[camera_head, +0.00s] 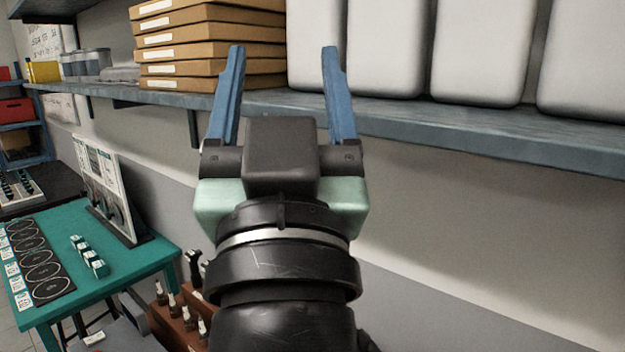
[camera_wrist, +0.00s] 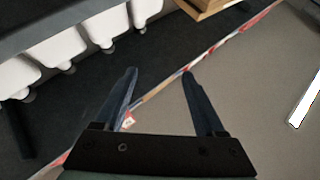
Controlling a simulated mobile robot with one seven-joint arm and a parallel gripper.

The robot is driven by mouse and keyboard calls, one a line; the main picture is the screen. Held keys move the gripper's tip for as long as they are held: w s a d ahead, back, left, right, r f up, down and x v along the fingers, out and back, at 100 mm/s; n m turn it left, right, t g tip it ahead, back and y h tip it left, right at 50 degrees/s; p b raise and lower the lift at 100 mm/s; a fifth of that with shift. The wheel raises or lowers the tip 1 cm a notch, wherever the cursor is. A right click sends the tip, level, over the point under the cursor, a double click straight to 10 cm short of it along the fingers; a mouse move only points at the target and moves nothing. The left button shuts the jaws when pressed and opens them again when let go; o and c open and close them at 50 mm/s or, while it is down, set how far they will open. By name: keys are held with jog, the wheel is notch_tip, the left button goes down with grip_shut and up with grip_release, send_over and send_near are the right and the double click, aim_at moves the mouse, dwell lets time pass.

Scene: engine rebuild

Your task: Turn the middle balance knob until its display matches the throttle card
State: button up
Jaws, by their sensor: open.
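My gripper (camera_head: 282,50) is raised in front of the wall shelf, its two blue fingers spread wide with nothing between them. The wrist view also shows the open fingers (camera_wrist: 159,74) with a gap between them. I cannot make out the middle balance knob, its display or the throttle card for certain. An upright white panel (camera_head: 102,172) with dark round shapes stands at the back of the teal table, left of my arm. A small device with knob-like parts (camera_head: 15,190) is at the far left edge. My gripper is well away from both.
The wall shelf (camera_head: 480,131) carries stacked cardboard boxes (camera_head: 205,50) and large white containers (camera_head: 385,45) close to my gripper. The teal table (camera_head: 150,258) holds a black mat with rings (camera_head: 38,262) and several small labelled blocks (camera_head: 88,256). The wall below the shelf is bare.

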jog(key=s+d+r+t+h, duration=0.1)
jog(key=s+d+r+t, duration=0.1)
jog(key=s, duration=0.3)
jog(key=shift+s+r+m+h, duration=0.2)
jog(key=shift+r+m+h, duration=0.15)
jog(key=shift+r, duration=0.35)
dwell(0.3)
jog(key=shift+d, duration=0.1)
